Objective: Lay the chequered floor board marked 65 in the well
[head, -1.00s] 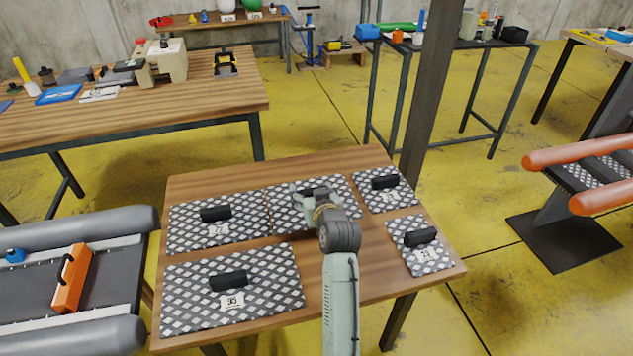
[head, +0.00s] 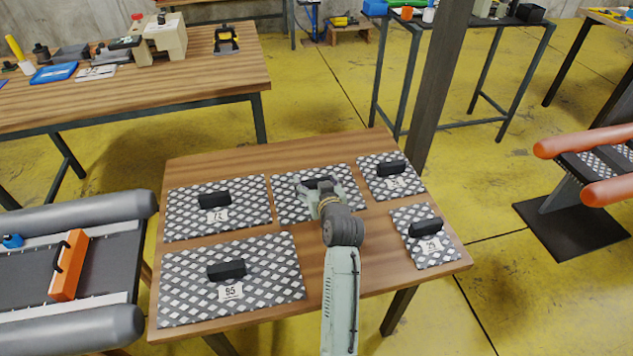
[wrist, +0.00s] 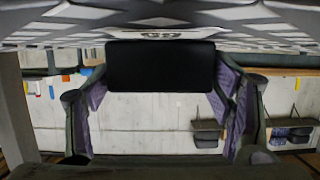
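Several chequered floor boards with black handles lie on a wooden table (head: 390,255). My gripper (head: 319,188) is at the back middle board (head: 287,207), over its black handle (head: 316,182). The gripper hides this board's number in the head view. In the wrist view the handle (wrist: 160,66) stands between my two fingers, with the fingertips close to its sides. I cannot tell whether they press on it. The board lies flat on the table. A plate on it (wrist: 160,35) is too blurred to read. A grey inflatable boat (head: 75,212) is at the left.
Other boards lie close around: one at back left (head: 185,222), one marked 95 (head: 185,290), and two at the right (head: 383,165) (head: 425,255). A dark post (head: 437,90) rises behind the table. Orange tubes (head: 590,140) are at the right.

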